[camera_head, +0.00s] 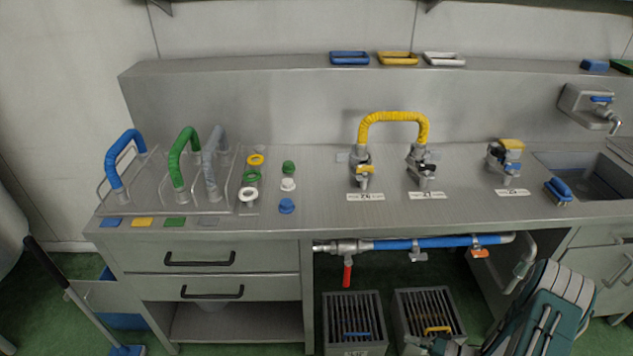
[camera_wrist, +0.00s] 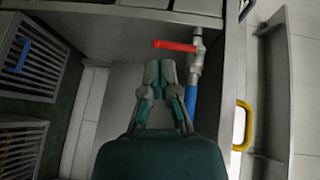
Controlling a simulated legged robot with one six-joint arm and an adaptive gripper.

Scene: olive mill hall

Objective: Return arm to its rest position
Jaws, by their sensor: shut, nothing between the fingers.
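My gripper (camera_wrist: 160,70) is in the middle of the wrist view, its two fingers close together with nothing between them. It is shut and empty. In that view it points toward the open space under the counter, close to a pipe with a red valve handle (camera_wrist: 175,45); I cannot tell how far apart they are. In the head view my folded teal and grey arm is at the lower right, in front of the counter; the fingers are not clear there.
The steel counter (camera_head: 330,215) carries a rack with blue, green and grey hoses at left and a yellow hose (camera_head: 394,117) between two valves. Below are a blue pipe (camera_head: 420,243) and slatted crates (camera_head: 354,318). A long-handled tool (camera_head: 85,300) leans at left.

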